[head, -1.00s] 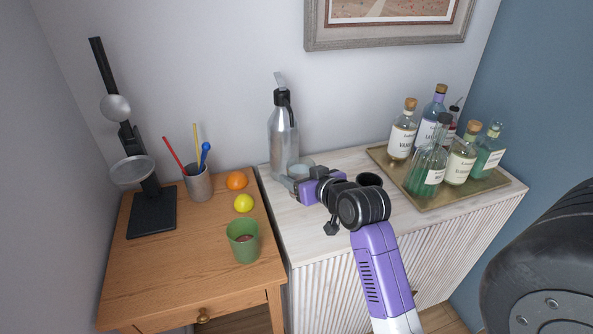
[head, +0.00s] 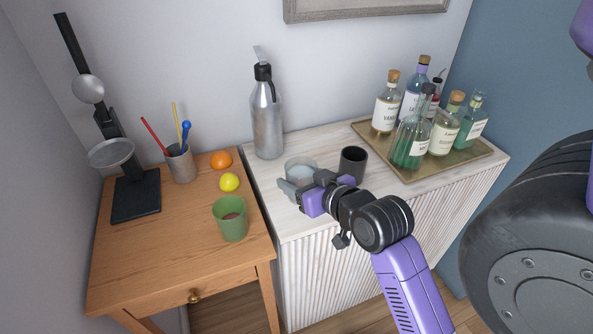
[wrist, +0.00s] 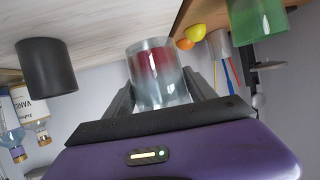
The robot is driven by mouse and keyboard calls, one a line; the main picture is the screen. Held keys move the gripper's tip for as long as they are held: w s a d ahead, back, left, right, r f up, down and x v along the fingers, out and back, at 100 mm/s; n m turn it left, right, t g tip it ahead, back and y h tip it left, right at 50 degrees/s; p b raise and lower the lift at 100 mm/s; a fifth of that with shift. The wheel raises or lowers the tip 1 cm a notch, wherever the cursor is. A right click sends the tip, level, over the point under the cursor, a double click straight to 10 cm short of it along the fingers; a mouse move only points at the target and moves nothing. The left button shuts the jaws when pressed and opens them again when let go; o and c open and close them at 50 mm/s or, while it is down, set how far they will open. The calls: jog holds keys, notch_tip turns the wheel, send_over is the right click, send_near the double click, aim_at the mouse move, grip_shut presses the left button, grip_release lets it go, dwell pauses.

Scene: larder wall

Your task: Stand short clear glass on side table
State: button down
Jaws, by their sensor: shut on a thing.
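The short clear glass (head: 300,168) shows at the front left of the white cabinet's top. It also shows in the wrist view (wrist: 154,72), between the two fingers. My gripper (head: 290,188) is shut on the glass. I cannot tell whether the glass touches the cabinet top or hangs just above it. The side table (head: 150,262) is the wooden one on the left, directly beside the cabinet.
On the table are a green cup (head: 231,218), a lemon (head: 229,182), an orange (head: 221,160), a utensil cup (head: 181,163) and a black juicer (head: 135,193). The table's front left is clear. The cabinet holds a dark cup (head: 352,163), a steel flask (head: 266,115) and a bottle tray (head: 440,170).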

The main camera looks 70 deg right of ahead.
jog(key=shift+s+a+r+p, duration=0.1)
jog(key=shift+s+a+p, duration=0.55)
jog(key=shift+a, duration=0.1)
